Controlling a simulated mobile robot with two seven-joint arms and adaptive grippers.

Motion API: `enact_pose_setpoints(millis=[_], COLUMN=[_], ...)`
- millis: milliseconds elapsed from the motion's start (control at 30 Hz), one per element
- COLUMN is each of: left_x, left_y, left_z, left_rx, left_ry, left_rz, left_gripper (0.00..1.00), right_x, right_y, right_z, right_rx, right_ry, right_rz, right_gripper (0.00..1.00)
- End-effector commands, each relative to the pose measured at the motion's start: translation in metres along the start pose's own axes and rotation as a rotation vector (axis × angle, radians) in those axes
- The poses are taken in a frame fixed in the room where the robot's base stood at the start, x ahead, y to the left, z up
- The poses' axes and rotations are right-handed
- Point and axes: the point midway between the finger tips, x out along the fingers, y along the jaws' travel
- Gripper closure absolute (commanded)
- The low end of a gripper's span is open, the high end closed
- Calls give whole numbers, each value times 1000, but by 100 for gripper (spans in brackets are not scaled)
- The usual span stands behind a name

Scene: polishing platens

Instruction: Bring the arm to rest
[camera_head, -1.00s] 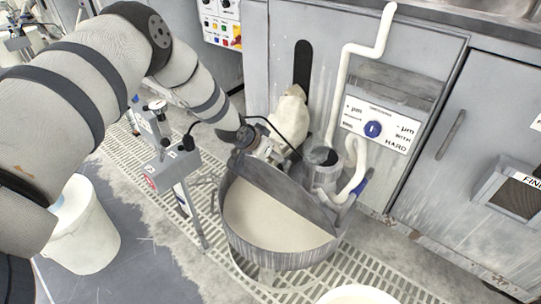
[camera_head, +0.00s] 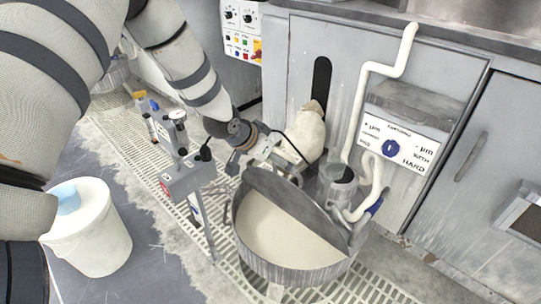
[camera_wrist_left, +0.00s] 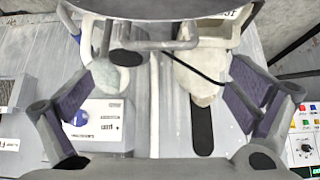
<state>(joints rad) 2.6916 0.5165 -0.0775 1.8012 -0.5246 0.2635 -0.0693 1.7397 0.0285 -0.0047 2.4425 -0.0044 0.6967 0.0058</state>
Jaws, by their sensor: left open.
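My left arm comes in from the left in the head view, and its gripper (camera_head: 285,158) is near the rear rim of the round metal basin, in front of the grey cabinet. In the left wrist view the gripper (camera_wrist_left: 165,95) has its two dark finger pads wide apart. Nothing is held between them; the cabinet face shows behind. The basin (camera_head: 250,252) has a beige disc (camera_head: 283,228) inside and a grey plate over its rear part. I cannot tell whether the fingers touch anything. My right gripper is not in view.
A pale rounded object (camera_head: 306,130) and a metal cup (camera_head: 338,187) stand close behind the basin, beside a white pipe (camera_head: 365,90). A gauge stand (camera_head: 185,180) is left of it.

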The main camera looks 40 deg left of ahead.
Motion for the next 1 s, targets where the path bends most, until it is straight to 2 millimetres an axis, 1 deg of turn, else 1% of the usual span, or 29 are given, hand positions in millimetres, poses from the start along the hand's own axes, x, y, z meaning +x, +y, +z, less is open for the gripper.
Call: enact_pose_setpoints(millis=[33, 100, 200, 600, 667, 733, 767, 800, 867, 900, 967, 1000], left_x=[-9, -17, -23, -23, -23, -22, -22, -24, -30, -37, -51, -64], left_y=[0, 0, 0, 0, 4, 17, 26, 40, 63, 77, 96, 108], left_z=[-1, 0, 0, 1, 6, 27, 40, 64, 105, 133, 174, 201], left_rx=[-1, -1, -1, -1, -3, -10, -17, -27, -47, -61, -81, -92], left_ry=[2, 0, 0, -2, -14, -59, -88, -138, -220, -277, -361, -416], left_rz=[0, 0, 0, 0, 4, 17, 24, 35, 50, 55, 59, 59], left_gripper=[0, 0, 0, 0, 0, 0, 0, 0, 0, 0, 0, 0], right_x=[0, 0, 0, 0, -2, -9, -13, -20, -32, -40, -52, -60], right_y=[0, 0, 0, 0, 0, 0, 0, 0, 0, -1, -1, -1], right_z=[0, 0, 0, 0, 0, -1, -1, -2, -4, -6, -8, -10], right_rx=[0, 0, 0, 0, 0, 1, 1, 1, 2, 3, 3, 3], right_ry=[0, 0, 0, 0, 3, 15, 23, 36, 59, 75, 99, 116], right_rz=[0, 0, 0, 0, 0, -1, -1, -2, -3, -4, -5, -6], right_gripper=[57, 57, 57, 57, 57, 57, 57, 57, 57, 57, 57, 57])
